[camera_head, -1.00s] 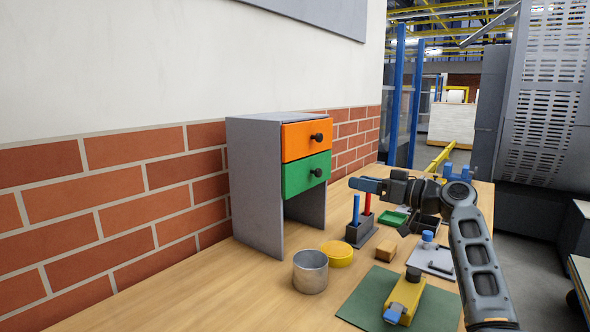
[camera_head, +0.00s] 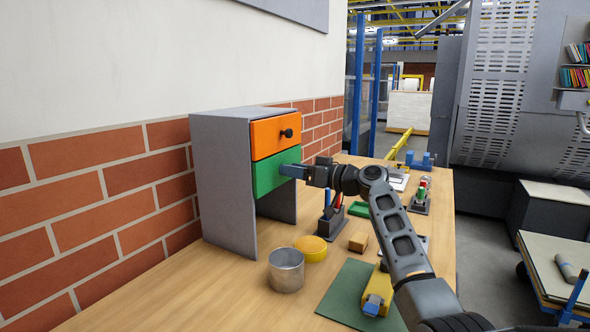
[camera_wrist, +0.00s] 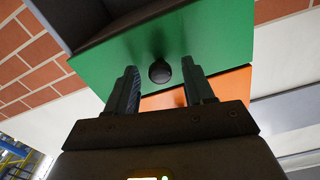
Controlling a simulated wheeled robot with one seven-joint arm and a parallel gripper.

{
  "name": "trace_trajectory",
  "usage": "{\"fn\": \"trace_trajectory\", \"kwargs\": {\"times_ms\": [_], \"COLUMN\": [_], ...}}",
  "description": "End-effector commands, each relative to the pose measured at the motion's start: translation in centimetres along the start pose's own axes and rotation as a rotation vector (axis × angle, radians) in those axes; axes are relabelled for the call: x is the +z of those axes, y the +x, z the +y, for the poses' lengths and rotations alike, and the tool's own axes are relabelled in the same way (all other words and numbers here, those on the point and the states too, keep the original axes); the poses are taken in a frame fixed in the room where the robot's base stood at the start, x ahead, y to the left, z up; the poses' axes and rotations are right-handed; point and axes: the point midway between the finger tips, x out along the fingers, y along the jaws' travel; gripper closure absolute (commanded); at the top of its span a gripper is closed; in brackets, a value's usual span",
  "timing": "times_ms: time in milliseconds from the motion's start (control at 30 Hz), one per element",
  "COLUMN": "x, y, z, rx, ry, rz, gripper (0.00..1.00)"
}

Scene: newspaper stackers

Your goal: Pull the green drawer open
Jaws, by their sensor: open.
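The green drawer (camera_head: 268,172) is the lower of two drawers in a grey cabinet (camera_head: 222,190) on the table against the wall. It looks shut, its front level with the orange drawer (camera_head: 270,138) above it. My gripper (camera_head: 287,171) is level with the green drawer, its fingertips at the front and covering the knob in the head view. In the wrist view, my gripper (camera_wrist: 160,85) is open, with the round black knob (camera_wrist: 160,72) of the green drawer showing between and just beyond its fingertips. Whether the fingers touch the drawer front (camera_wrist: 200,45) I cannot tell.
On the wooden table (camera_head: 200,295) stand a metal cup (camera_head: 286,272), a yellow round tin (camera_head: 310,248), a wooden block (camera_head: 358,242) and a green mat (camera_head: 345,290) with a yellow tool (camera_head: 378,290). A pen holder (camera_head: 331,226) stands below my arm.

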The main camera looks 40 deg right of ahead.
Motion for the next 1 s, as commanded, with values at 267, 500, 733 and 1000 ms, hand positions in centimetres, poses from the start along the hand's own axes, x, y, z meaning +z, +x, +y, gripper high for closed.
{"fn": "trace_trajectory", "kwargs": {"times_ms": [267, 500, 733, 1000], "x": [0.04, 0.04, 0.05, 0.05], "y": [0.07, 0.06, 0.05, 0.05], "z": [-0.01, 0.00, 0.00, 0.00], "rx": [0.000, 0.000, 0.000, 0.000], "ry": [0.000, 0.000, 0.000, 0.000], "rz": [0.000, 0.000, 0.000, 0.000], "gripper": [0.51, 0.74, 0.96, 1.00]}}
